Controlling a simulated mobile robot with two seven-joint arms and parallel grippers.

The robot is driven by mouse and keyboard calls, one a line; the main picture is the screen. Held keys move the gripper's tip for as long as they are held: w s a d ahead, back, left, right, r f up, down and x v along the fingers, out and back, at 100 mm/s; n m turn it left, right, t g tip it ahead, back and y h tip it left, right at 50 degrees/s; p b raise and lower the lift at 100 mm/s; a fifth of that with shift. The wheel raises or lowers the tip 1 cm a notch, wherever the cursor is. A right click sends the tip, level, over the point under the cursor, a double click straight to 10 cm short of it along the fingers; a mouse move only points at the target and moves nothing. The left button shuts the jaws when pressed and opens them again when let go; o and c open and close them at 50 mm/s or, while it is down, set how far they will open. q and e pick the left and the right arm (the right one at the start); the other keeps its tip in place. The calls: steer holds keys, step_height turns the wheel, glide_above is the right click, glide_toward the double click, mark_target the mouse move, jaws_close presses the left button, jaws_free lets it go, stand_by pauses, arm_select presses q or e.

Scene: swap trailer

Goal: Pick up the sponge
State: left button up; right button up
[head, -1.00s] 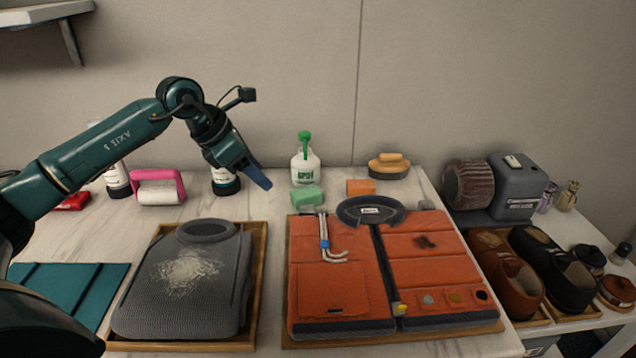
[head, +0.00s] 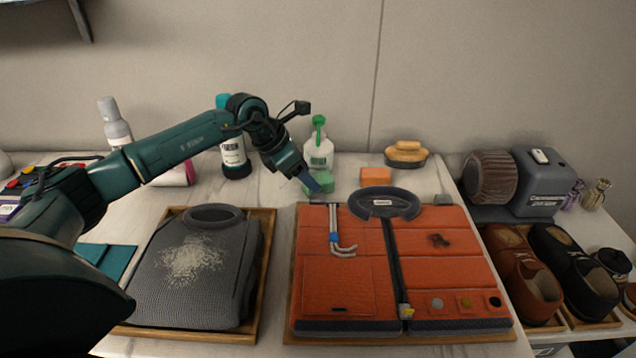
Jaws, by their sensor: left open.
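A green sponge (head: 325,179) lies on the table at the foot of the white spray bottle, behind the orange garment. My left gripper (head: 312,185) reaches in from the left, tilted downward, with its blue fingertips at the green sponge's left side and partly covering it. It is open and holds nothing visible; whether it touches the sponge I cannot tell. An orange sponge-like block (head: 376,174) lies to the right. My right gripper is out of view.
The spray bottle (head: 319,152) stands close behind the green sponge. The orange garment (head: 345,290) and grey garment (head: 190,290) lie on trays in front. A brush (head: 405,158) sits at the back right. The wall closes off the back.

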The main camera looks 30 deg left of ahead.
mark_target(325, 179)
arm_select(q)
steer(key=x, duration=0.3)
steer(key=shift+w+f, duration=0.15)
steer(key=shift+c, duration=0.2)
steer(key=c, duration=0.8)
steer(key=shift+o, duration=0.2)
